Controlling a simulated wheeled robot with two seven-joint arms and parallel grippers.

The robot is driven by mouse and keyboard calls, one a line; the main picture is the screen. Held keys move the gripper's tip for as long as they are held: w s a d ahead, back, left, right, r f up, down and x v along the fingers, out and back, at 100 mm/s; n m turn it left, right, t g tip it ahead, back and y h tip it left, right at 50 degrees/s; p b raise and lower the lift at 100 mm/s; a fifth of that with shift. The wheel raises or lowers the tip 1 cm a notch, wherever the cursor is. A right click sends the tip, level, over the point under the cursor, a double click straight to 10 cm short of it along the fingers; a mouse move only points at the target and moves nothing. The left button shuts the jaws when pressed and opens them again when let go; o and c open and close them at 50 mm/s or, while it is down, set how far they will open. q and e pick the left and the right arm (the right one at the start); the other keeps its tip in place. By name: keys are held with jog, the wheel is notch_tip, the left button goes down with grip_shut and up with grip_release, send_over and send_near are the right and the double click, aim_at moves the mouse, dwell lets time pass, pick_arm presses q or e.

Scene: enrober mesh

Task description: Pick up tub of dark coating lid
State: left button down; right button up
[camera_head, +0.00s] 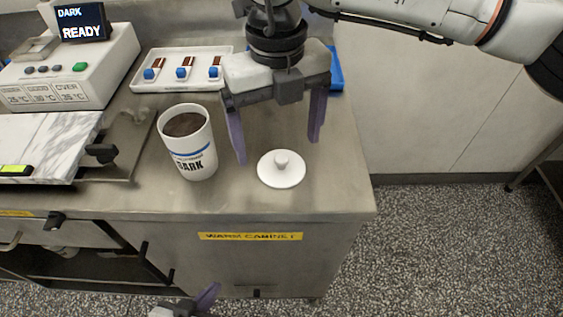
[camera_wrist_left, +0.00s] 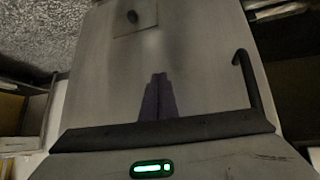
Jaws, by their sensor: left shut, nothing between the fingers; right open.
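The white lid (camera_head: 281,170) with a small round knob lies flat on the steel counter. The tub of dark coating (camera_head: 188,142), white with a blue band and the word DARK, stands upright and uncovered to its left, dark brown inside. My right gripper (camera_head: 279,151) is open and empty, its purple fingers pointing down above and behind the lid, apart from it. My left gripper (camera_head: 207,299) is low in front of the cabinet, at the bottom edge of the head view. In the left wrist view its purple fingers (camera_wrist_left: 158,97) are together with nothing between them.
A white tray (camera_head: 140,85) with several blue-ended pieces stands at the back. A control box (camera_head: 110,62) reading DARK READY and a marble slab (camera_head: 75,130) are on the left. The warm cabinet (camera_head: 330,262) is below the counter; the counter ends right of the lid.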

aim_at(281, 158)
jog(key=f, duration=0.5)
jog(key=shift+w+d+f+p, duration=0.1)
jog(key=shift+w+d+p, duration=0.15)
jog(key=shift+p, duration=0.15)
jog(key=shift+c, duration=0.4)
jog(key=c, duration=1)
